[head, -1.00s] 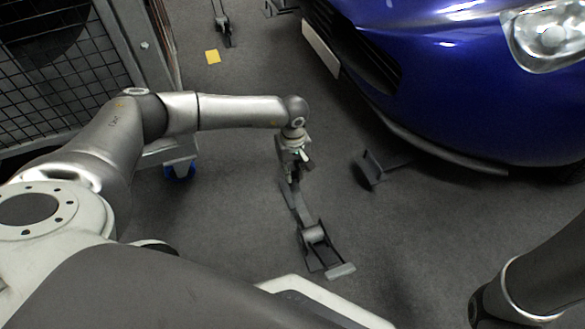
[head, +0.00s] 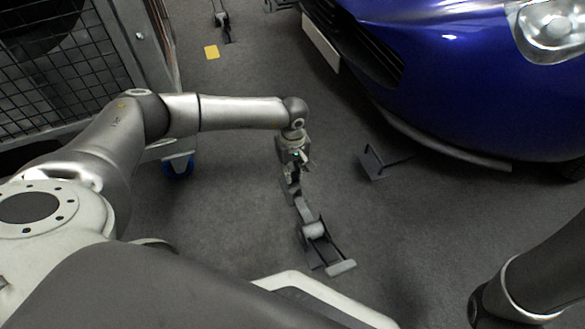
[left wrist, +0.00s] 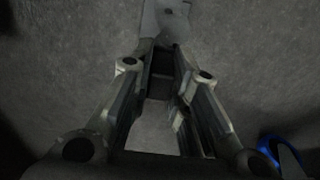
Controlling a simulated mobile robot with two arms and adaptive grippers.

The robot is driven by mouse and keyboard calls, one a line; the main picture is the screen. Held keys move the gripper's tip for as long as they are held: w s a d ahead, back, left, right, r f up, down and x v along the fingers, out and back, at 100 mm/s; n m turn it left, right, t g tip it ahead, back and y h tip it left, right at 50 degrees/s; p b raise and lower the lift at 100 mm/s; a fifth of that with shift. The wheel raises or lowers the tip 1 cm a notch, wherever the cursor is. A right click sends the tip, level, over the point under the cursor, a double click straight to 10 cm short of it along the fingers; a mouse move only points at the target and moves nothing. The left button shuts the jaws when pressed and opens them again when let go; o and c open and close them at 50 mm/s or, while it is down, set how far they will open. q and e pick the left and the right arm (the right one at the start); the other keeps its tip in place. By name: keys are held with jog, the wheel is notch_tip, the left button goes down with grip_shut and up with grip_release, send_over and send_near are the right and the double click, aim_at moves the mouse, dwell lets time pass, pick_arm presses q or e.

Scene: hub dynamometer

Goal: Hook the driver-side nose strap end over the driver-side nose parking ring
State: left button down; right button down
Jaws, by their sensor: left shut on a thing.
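My left gripper (head: 292,172) is low over the dark floor, shut on the end of a grey strap. The strap (head: 303,208) runs from the gripper down to a ratchet assembly (head: 313,232) with a pale end bar, lying on the floor. In the left wrist view, the two fingers (left wrist: 160,85) close around a dark piece, and a grey flat part (left wrist: 165,20) shows beyond them. The held end is mostly hidden by the fingers. I cannot make out the parking ring for certain. My right gripper is out of view.
The blue car (head: 450,80) stands at the upper right. A dark grey bracket (head: 372,162) sits on the floor by its bumper. A mesh cage (head: 70,70) with a blue caster (head: 178,167) is at left. A yellow square (head: 212,52) and another strap (head: 222,20) lie farther back.

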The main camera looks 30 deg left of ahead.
pick_arm(q)
jog(key=shift+f+b, duration=0.3)
jog(key=shift+f, duration=0.15)
jog(key=shift+r, duration=0.1)
jog(key=c, duration=1.3)
grip_release()
notch_tip(320, 180, up, 12)
jog(key=shift+d, duration=0.1)
